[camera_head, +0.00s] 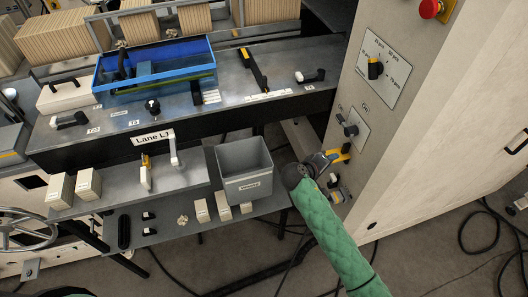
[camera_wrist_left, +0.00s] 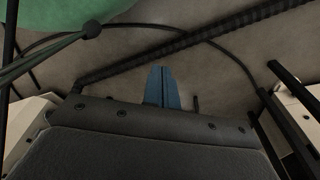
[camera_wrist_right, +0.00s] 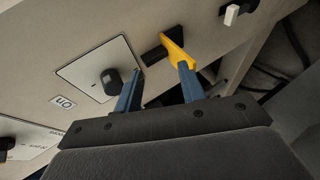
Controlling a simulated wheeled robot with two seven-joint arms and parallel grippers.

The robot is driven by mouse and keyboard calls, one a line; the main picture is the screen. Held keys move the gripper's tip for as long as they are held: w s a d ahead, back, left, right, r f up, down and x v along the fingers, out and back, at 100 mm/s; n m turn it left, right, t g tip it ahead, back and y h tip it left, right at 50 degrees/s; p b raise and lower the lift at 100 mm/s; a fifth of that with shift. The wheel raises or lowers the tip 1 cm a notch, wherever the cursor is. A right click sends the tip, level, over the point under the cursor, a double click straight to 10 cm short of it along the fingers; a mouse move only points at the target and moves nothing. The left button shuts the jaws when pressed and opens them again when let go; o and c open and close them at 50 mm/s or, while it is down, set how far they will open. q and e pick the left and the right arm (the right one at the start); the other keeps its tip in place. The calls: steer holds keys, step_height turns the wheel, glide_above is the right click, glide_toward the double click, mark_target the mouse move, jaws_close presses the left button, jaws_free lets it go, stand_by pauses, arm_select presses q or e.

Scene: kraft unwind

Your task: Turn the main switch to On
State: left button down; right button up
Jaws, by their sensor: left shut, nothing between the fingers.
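The black rotary switch knob (camera_head: 351,130) sits on a pale square plate on the grey cabinet face, with small labels above it. In the right wrist view the knob (camera_wrist_right: 110,82) is beside an "On" label (camera_wrist_right: 62,102). My right gripper (camera_wrist_right: 161,70) is open, its blue fingers pointing at the panel. The knob is just left of its left finger. A yellow handle on a black base (camera_wrist_right: 176,47) is at the right fingertip; contact cannot be told. My left gripper (camera_wrist_left: 163,72) is shut and empty, over the floor.
Above the switch is a dial plate (camera_head: 388,72), with a red button (camera_head: 429,8) higher up. Left of the cabinet are a grey bin (camera_head: 244,168), a blue tray (camera_head: 155,92) and the machine bench. Cables lie on the floor.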

mark_target(338, 120)
arm_select(q)
steer(key=s+a+f, duration=0.3)
steer(key=s+f, duration=0.7)
steer(key=s, duration=0.3)
arm_select(e)
steer(key=w+r+t+h, duration=0.1)
steer(key=w+r, duration=0.1)
steer(key=w, duration=0.2)
steer(key=w+r+n+t+h+p, duration=0.1)
steer(key=w+r, duration=0.1)
steer(key=w, duration=0.2)
steer(key=w+r+n+t+h+p, duration=0.1)
steer(key=w+r, duration=0.2)
steer(key=shift+w+d+h, duration=0.3)
steer(key=shift+w+d, duration=0.1)
steer(key=p+x, duration=0.2)
steer(key=x, duration=0.1)
steer(key=shift+w+f, duration=0.1)
steer(key=shift+f, duration=0.05)
arm_select(q)
steer(key=shift+g, duration=0.4)
steer(key=shift+s+a+r, duration=0.1)
steer(key=shift+s+r, duration=0.7)
steer(key=shift+r, duration=0.25)
steer(key=shift+s+r, duration=0.8)
steer(key=shift+r, duration=0.2)
arm_select(e)
steer(key=shift+w+d+f, duration=0.2)
steer(key=shift+w+d, duration=0.2)
steer(key=shift+d, duration=0.15)
